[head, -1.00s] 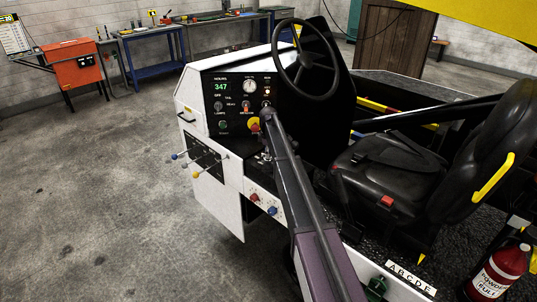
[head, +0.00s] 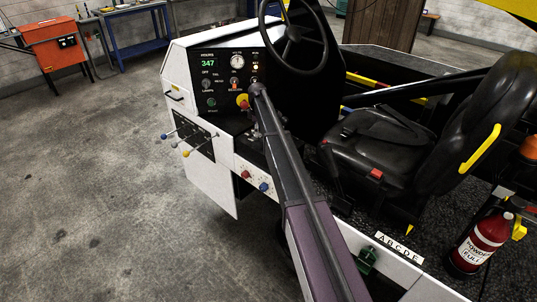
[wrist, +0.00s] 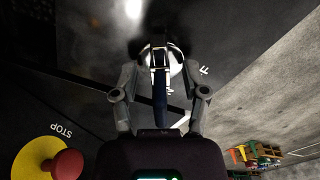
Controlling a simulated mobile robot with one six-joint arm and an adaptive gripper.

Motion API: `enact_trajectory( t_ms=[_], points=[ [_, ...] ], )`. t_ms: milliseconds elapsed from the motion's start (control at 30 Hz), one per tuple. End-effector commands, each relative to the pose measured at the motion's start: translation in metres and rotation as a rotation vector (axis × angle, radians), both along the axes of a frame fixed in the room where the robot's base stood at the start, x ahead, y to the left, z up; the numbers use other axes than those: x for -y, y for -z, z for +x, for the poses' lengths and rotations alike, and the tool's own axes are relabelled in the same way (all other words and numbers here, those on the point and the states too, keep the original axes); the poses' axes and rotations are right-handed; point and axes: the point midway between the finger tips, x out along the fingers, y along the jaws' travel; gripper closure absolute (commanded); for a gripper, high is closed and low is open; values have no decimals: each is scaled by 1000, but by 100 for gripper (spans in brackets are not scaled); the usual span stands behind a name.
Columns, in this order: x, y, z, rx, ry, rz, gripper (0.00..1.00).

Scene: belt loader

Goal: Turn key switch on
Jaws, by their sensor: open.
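The key switch (wrist: 176,68) shows in the wrist view as a round silver bezel with the end of an "OFF" label beside it. A dark blue key (wrist: 160,98), seen edge-on, points from it toward the camera. My gripper (wrist: 158,62) is open, with one finger on each side of the key. I cannot tell whether either finger touches it. In the head view my gripper (head: 257,90) is at the control panel (head: 222,75), and my arm hides the key switch there.
A red stop button on a yellow base (head: 242,100) is close beside my gripper; it also shows in the wrist view (wrist: 66,165). The steering wheel (head: 293,35) is above, the seat (head: 375,150) to the right. Levers (head: 187,153) stick out lower left.

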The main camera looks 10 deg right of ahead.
Motion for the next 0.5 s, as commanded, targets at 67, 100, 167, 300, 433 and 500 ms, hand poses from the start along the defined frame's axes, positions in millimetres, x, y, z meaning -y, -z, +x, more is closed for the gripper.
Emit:
enact_trajectory(
  t_ms=[67,100,167,300,433,500],
  points=[
    [0,0,0,0,-22,0,42],
    [0,0,0,0,-35,0,42],
    [0,0,0,0,-61,0,42],
    [0,0,0,0,-135,0,42],
    [0,0,0,0,-219,0,42],
    [0,0,0,0,-264,0,42]
  ],
)
